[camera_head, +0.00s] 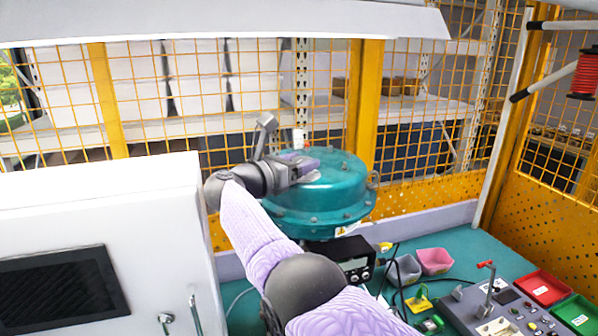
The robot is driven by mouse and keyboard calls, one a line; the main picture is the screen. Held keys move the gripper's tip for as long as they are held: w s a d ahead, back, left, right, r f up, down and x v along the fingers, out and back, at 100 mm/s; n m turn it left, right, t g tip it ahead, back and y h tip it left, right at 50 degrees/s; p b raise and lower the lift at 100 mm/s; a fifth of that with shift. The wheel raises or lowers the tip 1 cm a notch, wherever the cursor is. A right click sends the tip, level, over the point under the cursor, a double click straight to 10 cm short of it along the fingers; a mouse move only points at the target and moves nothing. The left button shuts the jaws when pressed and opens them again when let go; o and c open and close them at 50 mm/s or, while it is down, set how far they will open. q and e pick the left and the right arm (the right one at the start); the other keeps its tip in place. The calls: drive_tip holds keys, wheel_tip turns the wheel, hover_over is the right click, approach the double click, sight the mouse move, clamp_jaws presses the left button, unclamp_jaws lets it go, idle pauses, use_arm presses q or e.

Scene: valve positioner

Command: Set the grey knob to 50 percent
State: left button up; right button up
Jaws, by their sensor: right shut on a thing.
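My right arm in its lilac sleeve reaches up from the bottom middle. My right gripper (304,168) is at the top of the teal domed valve housing (335,188), over its left half. The gripper is shut on what appears to be the grey knob, which the jaws and wrist mostly hide. A pale grey patch shows just beside the fingertips on the dome. I cannot read any scale or percentage here. My left gripper is not in view.
A white cabinet with a dark screen (60,287) stands at left. A black box with dials (345,262) is below the housing. At lower right are a grey control panel (470,310), a red tray (543,287) and a green tray (578,316). Yellow mesh fencing stands behind.

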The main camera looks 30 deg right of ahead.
sight(299, 161)
drive_tip(key=shift+f, duration=0.1)
idle(0.3)
drive_tip(key=o, duration=1.3)
wheel_tip(299, 161, up, 8)
drive_tip(key=shift+f, duration=0.15)
wheel_tip(299, 161, up, 2)
drive_tip(key=shift+r+p, duration=0.25)
drive_tip(key=shift+p, duration=0.55)
drive_tip(key=shift+f, duration=0.1)
